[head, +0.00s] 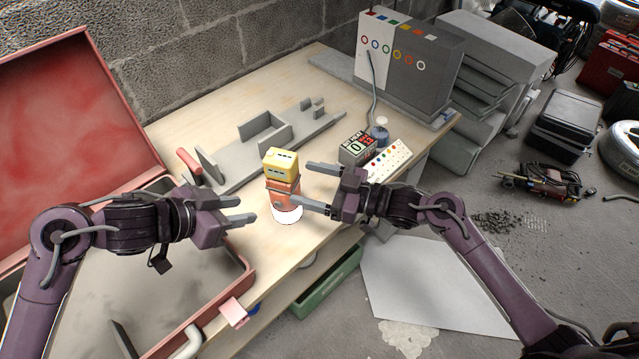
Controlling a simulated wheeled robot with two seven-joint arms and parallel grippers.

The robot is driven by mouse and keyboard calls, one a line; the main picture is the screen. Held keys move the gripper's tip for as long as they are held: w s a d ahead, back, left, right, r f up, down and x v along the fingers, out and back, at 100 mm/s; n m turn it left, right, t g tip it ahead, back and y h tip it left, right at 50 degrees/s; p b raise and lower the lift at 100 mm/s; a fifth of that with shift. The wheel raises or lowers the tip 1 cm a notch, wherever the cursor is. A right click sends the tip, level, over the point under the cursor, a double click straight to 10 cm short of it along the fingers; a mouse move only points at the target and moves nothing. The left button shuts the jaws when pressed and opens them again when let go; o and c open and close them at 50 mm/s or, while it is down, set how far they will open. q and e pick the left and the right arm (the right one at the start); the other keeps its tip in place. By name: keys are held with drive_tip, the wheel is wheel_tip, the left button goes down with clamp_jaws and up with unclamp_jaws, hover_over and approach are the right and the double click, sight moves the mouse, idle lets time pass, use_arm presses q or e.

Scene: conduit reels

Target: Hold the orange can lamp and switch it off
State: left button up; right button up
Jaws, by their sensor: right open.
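The orange can lamp (284,191) stands upright near the front edge of the wooden table, with a yellow block-shaped top (281,164) and a bright white glowing base (287,215). My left gripper (249,209) is to the left of the lamp, its fingers apart and pointing at it, with a gap between. My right gripper (318,186) comes in from the right and is open. Its lower finger reaches close to the lamp's side; I cannot tell whether it touches. No switch can be made out on the lamp.
Behind the lamp lies a grey tray-like fixture (265,145). To the right are a counter box (356,148), a panel with coloured dots (388,160) and a large grey cabinet (408,70). An open red case (70,120) fills the left. Bare tabletop (240,85) lies at the back.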

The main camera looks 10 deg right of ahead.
sight(278, 205)
drive_tip(key=x, duration=0.6)
drive_tip(key=shift+w+a, duration=0.15)
drive_tip(key=shift+a, duration=0.05)
use_arm(q)
drive_tip(key=shift+c, duration=0.2)
use_arm(e)
drive_tip(key=c, duration=1.3)
use_arm(q)
clamp_jaws()
use_arm(e)
drive_tip(key=shift+o, duration=0.2)
use_arm(q)
drive_tip(key=shift+m+h, duration=0.3)
drive_tip(key=shift+h, duration=0.1)
drive_tip(key=s+f, duration=0.2)
drive_tip(key=f, duration=0.1)
drive_tip(key=s+d+f, duration=0.1)
drive_tip(key=s+f, duration=0.2)
drive_tip(key=shift+s+d+f, duration=0.1)
drive_tip(key=shift+s, duration=0.2)
drive_tip(key=shift+w+d+f, duration=0.15)
drive_tip(key=shift+w, duration=0.1)
drive_tip(key=w+d, duration=0.1)
drive_tip(key=w, duration=0.1)
drive_tip(key=w+d, duration=0.1)
drive_tip(key=w, duration=0.1)
drive_tip(key=w+d, duration=0.1)
drive_tip(key=w, duration=0.2)
drive_tip(key=shift+w+d, duration=0.1)
drive_tip(key=shift+d, duration=0.25)
